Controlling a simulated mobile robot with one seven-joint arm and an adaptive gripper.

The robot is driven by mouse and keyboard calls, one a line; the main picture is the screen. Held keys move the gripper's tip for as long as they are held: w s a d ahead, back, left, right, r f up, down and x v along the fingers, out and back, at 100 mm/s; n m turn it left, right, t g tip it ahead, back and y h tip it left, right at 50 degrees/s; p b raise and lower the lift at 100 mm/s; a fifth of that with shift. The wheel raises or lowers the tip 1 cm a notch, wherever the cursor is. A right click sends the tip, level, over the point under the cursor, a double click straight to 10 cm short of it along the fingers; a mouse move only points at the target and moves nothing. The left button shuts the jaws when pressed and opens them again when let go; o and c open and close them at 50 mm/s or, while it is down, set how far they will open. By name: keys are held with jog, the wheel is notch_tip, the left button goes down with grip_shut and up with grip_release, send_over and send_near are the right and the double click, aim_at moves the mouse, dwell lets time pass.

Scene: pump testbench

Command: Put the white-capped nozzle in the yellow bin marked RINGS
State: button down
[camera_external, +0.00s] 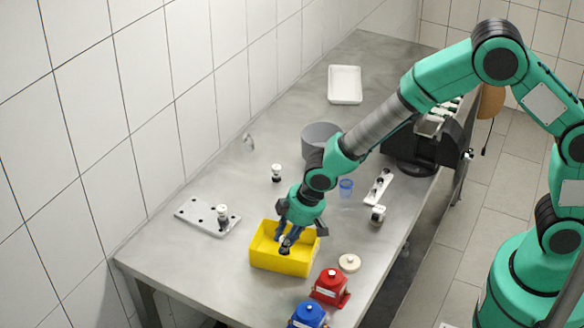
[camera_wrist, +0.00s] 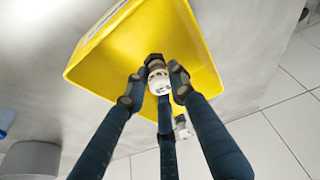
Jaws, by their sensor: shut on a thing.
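The yellow bin (camera_external: 280,265) stands near the front of the bench; its inside also shows in the wrist view (camera_wrist: 185,35). Its label (camera_wrist: 108,17) is partly visible but cannot be read. My gripper (camera_external: 288,238) points down into the bin's opening. Its dark fingers are shut on a nozzle with a white cap and a dark end (camera_wrist: 159,76). In the external view the nozzle is mostly hidden by the fingers. It is over or inside the bin; I cannot tell if it touches the floor.
Similar white-and-black pieces stand on the bench (camera_external: 276,173), on a holed plate (camera_external: 205,217) and at the right (camera_external: 378,215). Red (camera_external: 330,288) and blue (camera_external: 308,315) units and a cream disc (camera_external: 349,263) are right of the bin. A grey tub (camera_external: 318,138) stands behind.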

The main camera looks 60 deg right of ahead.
jog(key=shift+f, duration=0.5)
jog(key=shift+f+b, duration=0.2)
jog(key=shift+b, duration=0.1)
jog(key=c, duration=1.5)
grip_release()
jog(key=shift+o, duration=0.2)
jog(key=shift+r, duration=0.1)
jog(key=shift+s+r, duration=0.1)
jog(key=shift+r, duration=0.5)
jog(key=shift+p+v, duration=0.55)
jog(key=shift+v, duration=1.85)
jog(key=shift+s+r, duration=0.1)
jog(key=shift+s, duration=0.05)
